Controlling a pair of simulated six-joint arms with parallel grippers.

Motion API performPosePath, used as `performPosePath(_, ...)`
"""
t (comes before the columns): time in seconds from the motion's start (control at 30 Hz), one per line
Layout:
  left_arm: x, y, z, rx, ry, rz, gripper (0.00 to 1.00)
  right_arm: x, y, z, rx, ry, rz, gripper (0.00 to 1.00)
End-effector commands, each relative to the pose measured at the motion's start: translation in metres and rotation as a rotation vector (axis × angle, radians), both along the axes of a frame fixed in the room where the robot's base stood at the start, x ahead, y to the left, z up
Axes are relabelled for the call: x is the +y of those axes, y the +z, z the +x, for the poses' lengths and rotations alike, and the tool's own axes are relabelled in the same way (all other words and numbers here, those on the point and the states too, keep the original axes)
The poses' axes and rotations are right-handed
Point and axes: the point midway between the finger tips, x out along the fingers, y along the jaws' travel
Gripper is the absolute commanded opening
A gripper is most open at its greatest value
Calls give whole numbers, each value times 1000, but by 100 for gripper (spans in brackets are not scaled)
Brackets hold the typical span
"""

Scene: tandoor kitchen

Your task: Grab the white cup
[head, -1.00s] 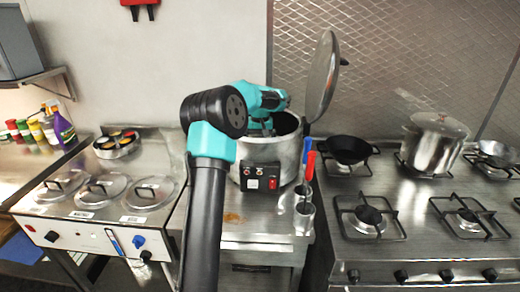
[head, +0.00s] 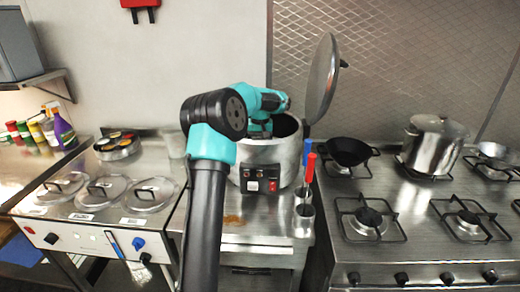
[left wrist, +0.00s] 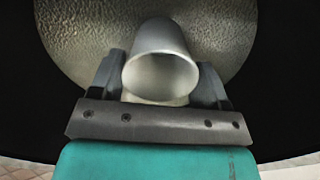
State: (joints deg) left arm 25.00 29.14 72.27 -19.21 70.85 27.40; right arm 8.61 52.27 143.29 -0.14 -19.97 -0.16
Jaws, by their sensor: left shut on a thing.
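The white cup (left wrist: 160,40) looks pale grey in the left wrist view, with its open mouth facing the camera. My left gripper (left wrist: 160,78) is shut on it, one dark finger on each side. Behind the cup is a rounded, rough metallic surface. In the head view my left arm bends over the open top of the large steel drum, the tandoor (head: 258,160). My gripper and the cup are hidden there behind the arm and the drum's wall. My right gripper is in neither current view.
A raised round lid (head: 321,78) stands at the drum's right. A steel holder (head: 304,212) with red- and blue-handled tools is in front. The stove on the right carries a black pan (head: 349,151) and a steel pot (head: 432,148). A lidded counter (head: 100,210) is on the left.

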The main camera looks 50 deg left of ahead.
Motion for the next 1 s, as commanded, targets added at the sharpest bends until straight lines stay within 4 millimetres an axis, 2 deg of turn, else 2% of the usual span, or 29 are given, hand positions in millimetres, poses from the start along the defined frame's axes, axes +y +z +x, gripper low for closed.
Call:
performPosePath(0.17,0,5,0,-1,0,1,46,0,0,0,0,0,0,43)
performPosePath(0.27,0,14,1,-3,0,2,46,0,0,0,0,0,0,43)
performPosePath(0.73,0,90,1,-3,1,2,46,0,0,0,0,0,0,43)
performPosePath(1.0,0,101,0,0,0,0,46,0,0,0,0,0,0,43)
